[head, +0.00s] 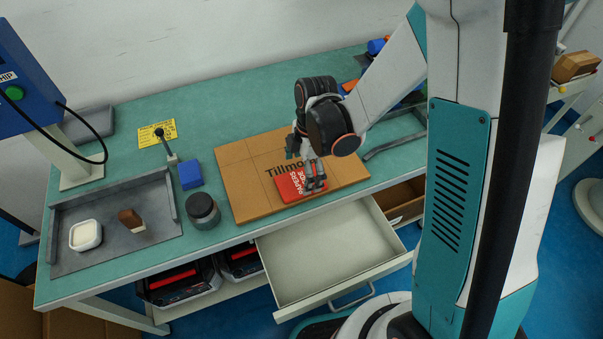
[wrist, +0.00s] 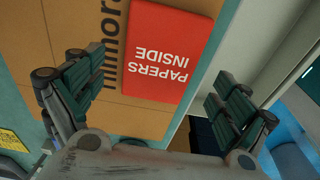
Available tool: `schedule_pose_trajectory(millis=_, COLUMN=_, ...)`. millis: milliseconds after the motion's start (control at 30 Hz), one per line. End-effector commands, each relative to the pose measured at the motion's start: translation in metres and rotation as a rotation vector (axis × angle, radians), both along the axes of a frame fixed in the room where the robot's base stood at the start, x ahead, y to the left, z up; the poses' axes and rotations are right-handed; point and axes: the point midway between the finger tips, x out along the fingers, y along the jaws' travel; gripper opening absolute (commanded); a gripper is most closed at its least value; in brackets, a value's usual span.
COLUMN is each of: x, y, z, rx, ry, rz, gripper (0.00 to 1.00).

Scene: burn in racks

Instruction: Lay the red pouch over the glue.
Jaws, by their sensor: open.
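The red pouch (head: 288,187), marked "PAPERS INSIDE", lies flat near the front edge of a brown carton (head: 237,183) on the bench. It also shows in the wrist view (wrist: 165,50), between and beyond my fingers. My gripper (head: 312,178) is over the pouch's right part in the head view and hides some of it. In the wrist view my gripper (wrist: 155,90) has its fingers wide apart with nothing between the pads. I cannot make out any glue in either view.
An empty drawer (head: 325,250) stands open below the bench front. A dark jar (head: 203,209) and a blue block (head: 190,174) stand left of the carton. A grey tray (head: 160,245) holds a white dish (head: 85,235) and a brown-handled brush (head: 132,220).

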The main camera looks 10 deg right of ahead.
Motion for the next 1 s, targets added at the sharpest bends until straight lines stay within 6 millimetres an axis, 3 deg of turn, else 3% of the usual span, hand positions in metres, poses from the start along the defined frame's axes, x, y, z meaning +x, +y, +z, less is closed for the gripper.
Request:
schedule_pose_trajectory(millis=100, x=0.000, y=-0.003, z=0.031, rx=0.000, ry=0.000, rz=0.000, gripper=0.95)
schedule_pose_trajectory(millis=300, x=0.002, y=-0.008, z=0.069, rx=0.000, ry=0.000, rz=0.000, gripper=0.95)
schedule_pose_trajectory(millis=667, x=0.001, y=-0.013, z=0.102, rx=-0.001, ry=-0.009, rz=-0.036, gripper=0.95)
schedule_pose_trajectory(millis=1000, x=-0.026, y=-0.039, z=0.172, rx=0.014, ry=-0.131, rz=-0.523, gripper=0.95)
